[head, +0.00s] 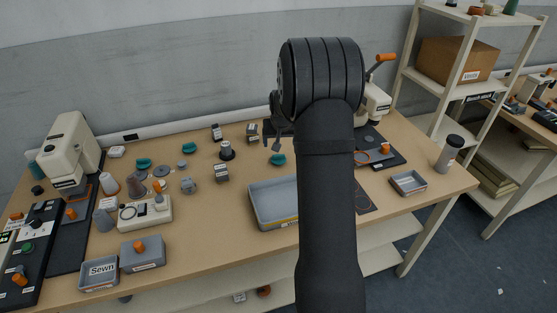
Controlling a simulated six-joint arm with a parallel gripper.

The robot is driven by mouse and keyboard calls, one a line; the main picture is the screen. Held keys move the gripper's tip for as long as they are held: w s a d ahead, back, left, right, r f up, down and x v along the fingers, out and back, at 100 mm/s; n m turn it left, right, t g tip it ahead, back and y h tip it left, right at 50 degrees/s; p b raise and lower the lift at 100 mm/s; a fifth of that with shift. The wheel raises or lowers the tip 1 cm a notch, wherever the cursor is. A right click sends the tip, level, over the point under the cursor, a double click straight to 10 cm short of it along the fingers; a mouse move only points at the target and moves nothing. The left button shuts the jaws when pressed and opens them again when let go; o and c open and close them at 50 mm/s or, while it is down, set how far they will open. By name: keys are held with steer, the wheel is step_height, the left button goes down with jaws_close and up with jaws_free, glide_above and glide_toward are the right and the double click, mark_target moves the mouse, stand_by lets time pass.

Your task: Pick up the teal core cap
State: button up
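Several small teal pieces lie on the table, and I cannot tell which is the core cap. One teal piece (277,159) lies just below my gripper (276,142), near the tray's back edge. Another teal piece (189,148) lies left of centre. A third teal piece (144,163) lies farther left. My gripper hangs at the end of the arm, above the back of the table, and is partly hidden by my own arm. Its fingers are small and dark, and I cannot see whether they are apart. I see nothing clearly held.
A grey tray (256,212) stands at the table's middle front, partly behind my arm. A cream machine (68,150) stands at the left. A small grey tray (408,183) and a lidded cup (449,152) stand at the right. Grey pieces and dark jars surround the teal pieces.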

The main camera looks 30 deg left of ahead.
mark_target(279, 155)
steer(key=x, duration=1.1)
steer(key=shift+w+a+f, duration=0.1)
steer(key=shift+a+f, duration=0.15)
steer(key=shift+f, duration=0.05)
steer(key=c, duration=1.1)
